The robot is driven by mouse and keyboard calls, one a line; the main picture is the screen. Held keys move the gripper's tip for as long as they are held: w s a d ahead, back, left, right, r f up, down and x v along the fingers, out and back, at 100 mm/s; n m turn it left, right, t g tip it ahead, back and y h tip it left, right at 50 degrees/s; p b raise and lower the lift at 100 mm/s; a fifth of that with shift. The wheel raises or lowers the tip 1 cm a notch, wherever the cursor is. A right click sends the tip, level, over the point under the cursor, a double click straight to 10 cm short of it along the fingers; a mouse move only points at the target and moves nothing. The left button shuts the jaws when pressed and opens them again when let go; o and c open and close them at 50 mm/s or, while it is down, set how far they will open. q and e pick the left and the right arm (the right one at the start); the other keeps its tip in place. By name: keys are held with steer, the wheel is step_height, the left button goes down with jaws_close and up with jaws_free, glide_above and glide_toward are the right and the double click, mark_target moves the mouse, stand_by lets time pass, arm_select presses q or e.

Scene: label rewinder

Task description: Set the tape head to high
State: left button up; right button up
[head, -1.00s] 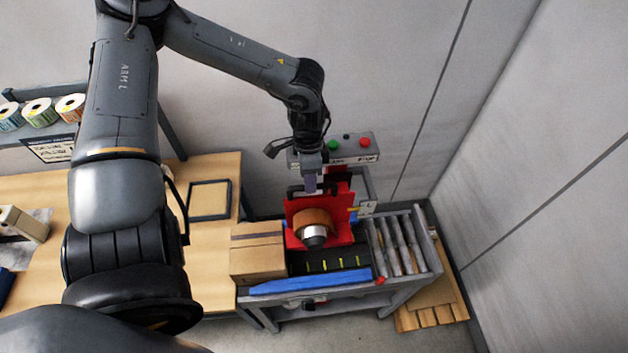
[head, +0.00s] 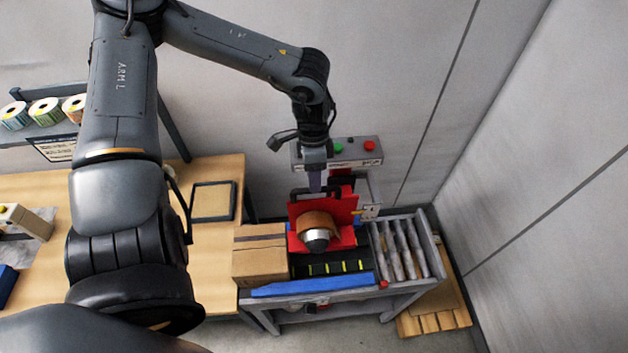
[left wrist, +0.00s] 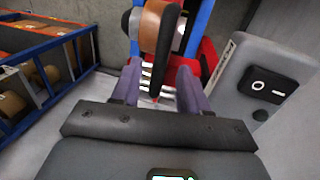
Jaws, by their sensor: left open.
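The tape head (head: 320,220) is a red plate assembly with a brown tape roll (head: 316,224) on it, standing over the machine's dark belt. A small pale label plate (head: 370,212) with a dark mark sits at its right edge; its setting is too small to read. My left gripper (head: 315,188) is open, pointing down just above and behind the red plate's top, near a dark handle. In the left wrist view, its two purple-grey fingers (left wrist: 157,88) are spread, with the brown roll beyond them. I see nothing held. My right gripper is not in view.
A cardboard box (head: 260,254) stands left of the tape head. A control panel (head: 340,152) with green and red buttons is behind the gripper. Metal rollers (head: 402,246) lie right, and a blue side rail (head: 312,285) runs along the front. The wooden table (head: 215,275) is further left.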

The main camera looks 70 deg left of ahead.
arm_select(q)
step_height(320, 180, up, 8)
steer(key=a+b, duration=0.1)
steer(key=shift+w+a+r, duration=0.2)
steer(key=shift+a+r, duration=0.05)
steer(key=shift+a, duration=0.05)
steer(key=shift+s, duration=0.1)
